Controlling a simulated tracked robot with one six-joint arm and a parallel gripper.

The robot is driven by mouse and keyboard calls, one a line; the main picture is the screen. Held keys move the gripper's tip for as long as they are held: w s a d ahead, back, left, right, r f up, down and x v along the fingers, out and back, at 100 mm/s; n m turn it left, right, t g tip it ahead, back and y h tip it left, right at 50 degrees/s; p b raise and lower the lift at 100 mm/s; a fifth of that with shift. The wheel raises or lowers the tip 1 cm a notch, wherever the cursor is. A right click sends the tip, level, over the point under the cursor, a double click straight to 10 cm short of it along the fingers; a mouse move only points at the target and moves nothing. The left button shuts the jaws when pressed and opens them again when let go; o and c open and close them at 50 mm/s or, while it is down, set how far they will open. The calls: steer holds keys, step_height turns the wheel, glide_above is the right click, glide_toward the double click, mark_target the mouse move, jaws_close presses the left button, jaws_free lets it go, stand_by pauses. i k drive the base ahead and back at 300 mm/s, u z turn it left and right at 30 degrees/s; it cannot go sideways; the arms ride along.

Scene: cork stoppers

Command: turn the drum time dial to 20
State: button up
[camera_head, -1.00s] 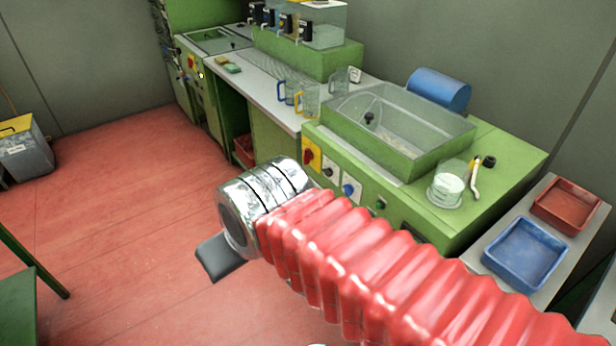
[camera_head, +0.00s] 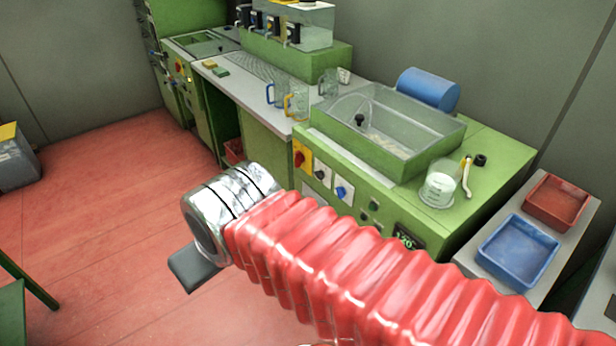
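The green machine's front panel carries a red knob on a yellow plate (camera_head: 300,158), a dark knob on a white plate (camera_head: 321,174) and a blue knob on a white plate (camera_head: 342,190). I cannot read their labels, so I cannot tell which is the drum time dial. A small lit display (camera_head: 406,239) sits lower right on the panel, partly behind my red-sleeved arm. My gripper (camera_head: 193,268) shows as one dark grey finger below the silver wrist, over the floor, left of and apart from the panel. Its other finger is hidden.
A clear-walled tank (camera_head: 395,135) and a blue drum (camera_head: 428,89) top the machine, beside a clear beaker (camera_head: 438,190). A blue tray (camera_head: 518,250) and a red tray (camera_head: 556,200) lie at right. Jugs stand on the left counter. Red floor (camera_head: 110,200) is open at left.

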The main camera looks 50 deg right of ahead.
mark_target(321, 175)
steer(key=i, duration=0.95)
steer(key=z, duration=0.05)
